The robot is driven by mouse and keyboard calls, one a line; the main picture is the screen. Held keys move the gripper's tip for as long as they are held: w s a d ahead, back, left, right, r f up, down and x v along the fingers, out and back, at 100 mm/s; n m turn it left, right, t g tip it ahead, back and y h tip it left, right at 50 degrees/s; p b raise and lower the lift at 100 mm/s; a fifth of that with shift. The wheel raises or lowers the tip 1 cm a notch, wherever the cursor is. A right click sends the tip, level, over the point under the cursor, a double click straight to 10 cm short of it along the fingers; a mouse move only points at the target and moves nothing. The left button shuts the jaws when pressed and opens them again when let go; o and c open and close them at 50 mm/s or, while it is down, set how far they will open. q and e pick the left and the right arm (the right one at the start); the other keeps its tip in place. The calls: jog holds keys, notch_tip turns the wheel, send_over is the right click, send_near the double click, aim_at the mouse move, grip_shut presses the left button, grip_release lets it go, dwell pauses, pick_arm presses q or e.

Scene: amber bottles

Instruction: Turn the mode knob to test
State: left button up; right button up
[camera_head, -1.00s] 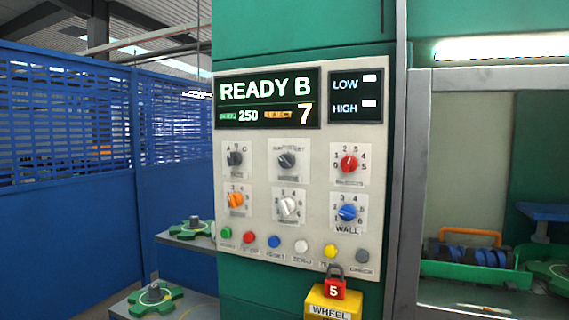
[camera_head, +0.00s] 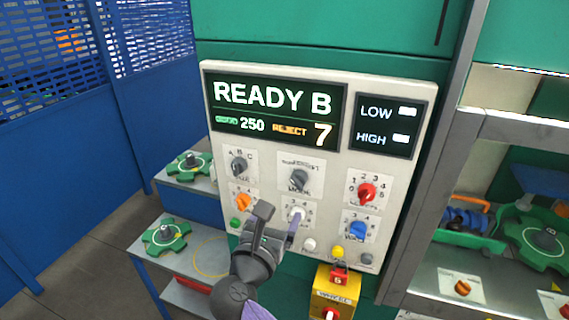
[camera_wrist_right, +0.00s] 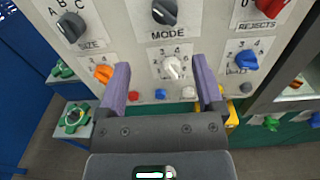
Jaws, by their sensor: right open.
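The mode knob (camera_head: 299,179) is a dark grey knob in the middle of the panel's upper knob row. It also shows in the right wrist view (camera_wrist_right: 164,11), above the label MODE. Its pointer is tilted, and the small setting words around it are too blurred to read. My right gripper (camera_head: 277,220) is open and empty in front of the panel, below the mode knob. In the right wrist view its purple-padded fingers (camera_wrist_right: 161,82) stand apart, with the white knob (camera_wrist_right: 173,67) showing between them. My left gripper is not in view.
The panel (camera_head: 390,165) also bears a dark size knob (camera_head: 239,166), a red rejects knob (camera_head: 366,193), an orange knob (camera_head: 244,202), a blue knob (camera_head: 358,230) and a row of buttons. The display reads READY B.

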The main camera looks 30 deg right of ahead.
aim_at(296, 185)
jog(key=x, duration=0.6)
jog(key=r+p+x, duration=0.1)
jog(key=x, duration=0.2)
jog(key=shift+s+d, duration=0.15)
jog(key=shift+d, duration=0.25)
grip_shut()
